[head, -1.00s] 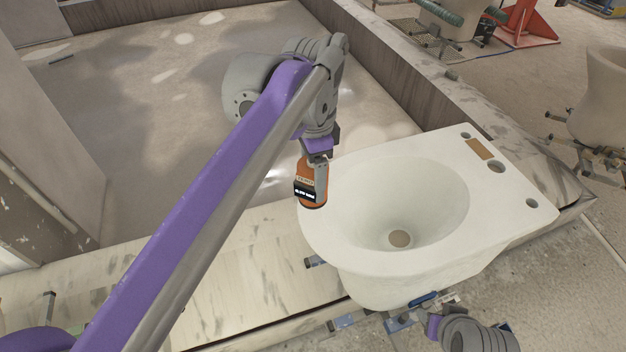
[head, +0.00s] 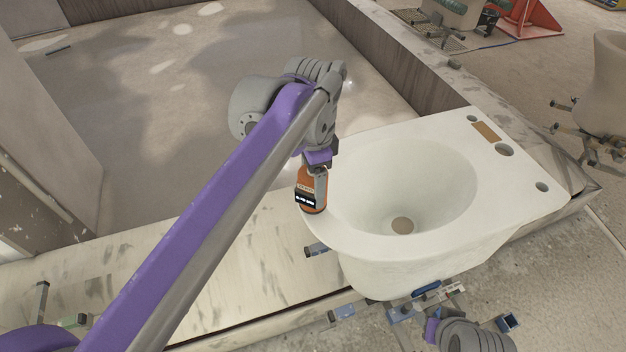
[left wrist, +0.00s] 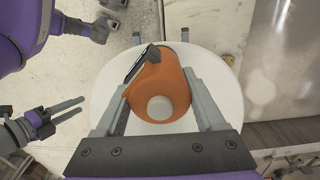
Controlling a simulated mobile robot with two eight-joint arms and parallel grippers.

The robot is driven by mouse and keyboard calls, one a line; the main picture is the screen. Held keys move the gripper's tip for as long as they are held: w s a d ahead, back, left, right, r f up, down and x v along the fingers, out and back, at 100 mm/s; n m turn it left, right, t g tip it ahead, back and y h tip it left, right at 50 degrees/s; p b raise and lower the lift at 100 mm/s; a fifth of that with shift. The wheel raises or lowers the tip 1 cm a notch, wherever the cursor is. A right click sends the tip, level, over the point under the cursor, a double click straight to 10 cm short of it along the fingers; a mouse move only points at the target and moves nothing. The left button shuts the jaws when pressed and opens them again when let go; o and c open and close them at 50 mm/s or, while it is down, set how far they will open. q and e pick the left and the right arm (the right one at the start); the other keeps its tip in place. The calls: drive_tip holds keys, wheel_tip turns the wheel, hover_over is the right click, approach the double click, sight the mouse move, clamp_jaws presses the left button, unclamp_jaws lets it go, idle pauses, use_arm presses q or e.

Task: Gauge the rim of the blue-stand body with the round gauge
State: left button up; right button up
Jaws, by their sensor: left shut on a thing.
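The white body (head: 350,238) is a basin with a wide flat rim and a drain hole. It sits on a stand with blue fittings (head: 345,313). My left gripper (head: 315,188) is shut on the orange round gauge (head: 306,180), which has a dark lit display. The gauge is upright at the body's left rim; whether it touches cannot be told. In the left wrist view the gauge (left wrist: 172,85) lies between both fingers, with the white body (left wrist: 226,88) beyond. My right gripper (left wrist: 82,111) has its fingers apart and empty, beside the body near the stand.
A pale ledge (head: 225,290) runs under the body. A sunken floor area (head: 160,130) lies behind it. A green-marked fitting (head: 74,320) is at lower left. Another pale body (head: 608,90) stands at the right edge, and a red stand (head: 530,18) at the back.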

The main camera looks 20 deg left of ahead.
use_arm(q)
drive_tip(key=shift+f+b, duration=0.35)
drive_tip(key=shift+f, duration=0.25)
idle(0.9)
idle(0.7)
drive_tip(key=o, duration=1.4)
wheel_tip(320, 180, up, 11)
drive_tip(key=shift+f+p, duration=0.1)
drive_tip(key=shift+p, duration=0.5)
drive_tip(key=s+a+f+n+t, duration=0.1)
drive_tip(key=s+a+f+n, duration=0.1)
drive_tip(key=f, duration=0.6)
drive_tip(key=s+a+f+n+t+p, duration=0.1)
drive_tip(key=s+a+f+n+t, duration=0.1)
drive_tip(key=s+f+n, duration=0.3)
drive_tip(key=s+a+f+n+t, duration=0.2)
drive_tip(key=s+f+n, duration=0.2)
drive_tip(key=s+f, duration=0.3)
drive_tip(key=shift+a+f+p, duration=0.2)
drive_tip(key=shift+f, duration=0.75)
drive_tip(key=shift+a+f+p, duration=0.15)
drive_tip(key=shift+f+p, duration=0.05)
drive_tip(key=shift+f, duration=0.7)
